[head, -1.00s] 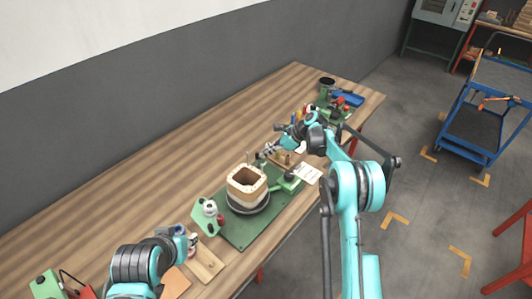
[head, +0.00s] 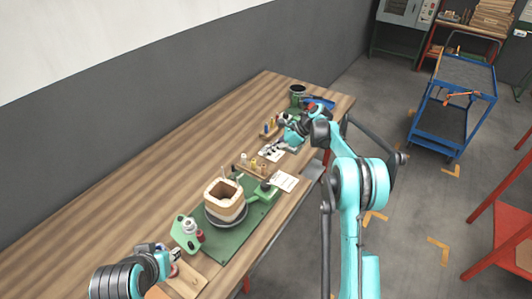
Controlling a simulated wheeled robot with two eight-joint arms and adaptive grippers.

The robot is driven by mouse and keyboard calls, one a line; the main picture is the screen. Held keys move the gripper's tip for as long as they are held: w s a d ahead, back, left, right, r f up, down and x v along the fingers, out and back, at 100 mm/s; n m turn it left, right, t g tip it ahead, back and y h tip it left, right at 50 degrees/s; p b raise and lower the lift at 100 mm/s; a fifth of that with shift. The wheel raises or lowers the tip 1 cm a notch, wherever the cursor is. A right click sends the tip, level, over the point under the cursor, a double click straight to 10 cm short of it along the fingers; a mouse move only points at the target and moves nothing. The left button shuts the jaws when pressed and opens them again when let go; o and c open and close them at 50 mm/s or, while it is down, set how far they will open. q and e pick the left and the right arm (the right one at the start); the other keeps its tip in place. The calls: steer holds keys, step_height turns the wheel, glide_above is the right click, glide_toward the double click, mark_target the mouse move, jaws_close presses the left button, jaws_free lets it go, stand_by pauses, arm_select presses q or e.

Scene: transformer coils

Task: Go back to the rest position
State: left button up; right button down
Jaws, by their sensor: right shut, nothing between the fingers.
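My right gripper (head: 270,148) is over the far half of the bench, beyond the coil, with its fingers together and empty. My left gripper (head: 176,254) is low at the near end of the bench, close to the wooden block; its fingers are too small to judge. The square pale coil (head: 223,190) stands upright on a dark round base on the green plate (head: 233,238). Neither gripper touches the coil.
A green bracket with a white spool (head: 188,226) stands at the plate's near side. Beyond the coil are a wooden rack of small parts (head: 255,168), a white sheet (head: 285,181) and a dark green cup (head: 297,92). A blue cart (head: 441,137) stands on the floor. The bench's wall side is clear.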

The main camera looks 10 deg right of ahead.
stand_by(0.3)
steer(key=s+a+r+n+t+h, duration=0.1)
steer(key=s+r+n+h, duration=0.1)
steer(key=s+r+n, duration=0.5)
steer(key=s+a+r+n+t+h, duration=0.15)
steer(key=s+r, duration=0.35)
steer(key=s, duration=0.5)
steer(key=s+d+f+n+t+h, duration=0.1)
steer(key=s+d+f+n+h, duration=0.1)
steer(key=s+n, duration=0.4)
steer(key=s+d+f+n+t+h, duration=0.1)
steer(key=s+n, duration=0.5)
steer(key=s, duration=1)
step_height(320, 180, down, 2)
steer(key=shift+s+d+f+h+b, duration=0.25)
steer(key=shift+d+h+b, duration=0.25)
steer(key=shift+h, duration=0.55)
steer(key=shift+d+n, duration=0.1)
steer(key=shift+n, duration=0.15)
